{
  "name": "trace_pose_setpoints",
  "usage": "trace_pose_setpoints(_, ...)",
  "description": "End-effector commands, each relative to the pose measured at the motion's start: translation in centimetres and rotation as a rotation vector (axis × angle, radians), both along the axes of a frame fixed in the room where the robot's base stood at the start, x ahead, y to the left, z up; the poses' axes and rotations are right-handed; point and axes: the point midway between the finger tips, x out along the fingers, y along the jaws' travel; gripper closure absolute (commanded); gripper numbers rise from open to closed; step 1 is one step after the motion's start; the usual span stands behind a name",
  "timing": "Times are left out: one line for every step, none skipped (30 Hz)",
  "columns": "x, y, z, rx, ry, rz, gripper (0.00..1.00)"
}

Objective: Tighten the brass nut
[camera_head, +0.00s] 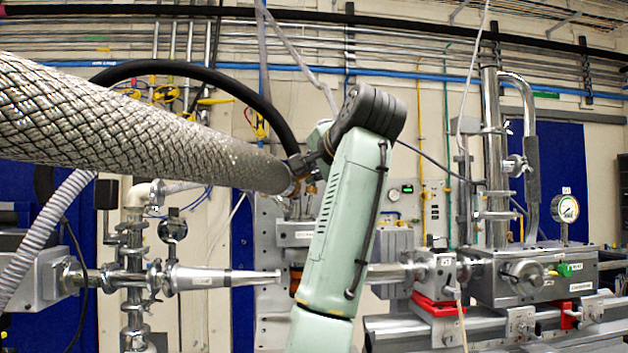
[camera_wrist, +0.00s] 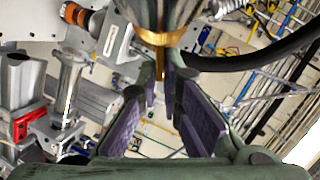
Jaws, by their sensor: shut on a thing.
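The brass nut (camera_wrist: 160,38) shows as a gold-coloured band at the top middle of the wrist view, between the far ends of my fingers. My gripper (camera_wrist: 162,62) is shut on it, and the fingers with their purple pads spread apart nearer the palm. In the head view my gripper (camera_head: 304,165) reaches left from the dark wrist joint to the end of the thick braided hose (camera_head: 130,120). A little brass (camera_head: 296,189) shows there, beside the hose end. The nut's thread and how far it is turned are hidden.
A black hose (camera_head: 225,85) arches close above the gripper. A metal beam pipe (camera_head: 215,278) runs behind my arm. A steel vacuum chamber (camera_head: 530,275) with a round gauge (camera_head: 565,209) stands at the right. A valve cross (camera_head: 132,262) stands at the left.

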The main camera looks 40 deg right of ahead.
Motion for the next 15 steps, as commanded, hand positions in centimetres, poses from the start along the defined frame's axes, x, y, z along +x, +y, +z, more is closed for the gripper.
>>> trace_pose_setpoints(0.14,0.27,0.21,-0.021,0.025,0.006,1.0)
trace_pose_setpoints(0.19,0.3,0.28,-0.035,0.039,0.007,1.0)
trace_pose_setpoints(0.23,0.31,0.36,-0.051,0.055,0.009,1.0)
trace_pose_setpoints(0.26,0.34,0.43,-0.062,0.066,0.01,1.0)
trace_pose_setpoints(0.28,0.35,0.51,-0.073,0.076,0.011,1.0)
trace_pose_setpoints(0.33,0.36,0.55,-0.085,0.089,0.011,1.0)
trace_pose_setpoints(0.37,0.37,0.57,-0.094,0.099,0.012,1.0)
trace_pose_setpoints(0.38,0.39,0.63,-0.101,0.107,0.012,1.0)
trace_pose_setpoints(0.41,0.42,0.69,-0.112,0.116,0.013,1.0)
trace_pose_setpoints(0.44,0.43,0.72,-0.118,0.123,0.014,1.0)
trace_pose_setpoints(0.46,0.44,0.73,-0.123,0.128,0.014,1.0)
trace_pose_setpoints(0.49,0.45,0.75,-0.128,0.134,0.015,1.0)
trace_pose_setpoints(0.51,0.47,0.76,-0.132,0.138,0.015,1.0)
trace_pose_setpoints(0.52,0.46,0.76,-0.136,0.143,0.016,1.0)
trace_pose_setpoints(0.55,0.48,0.76,-0.14,0.146,0.016,1.0)
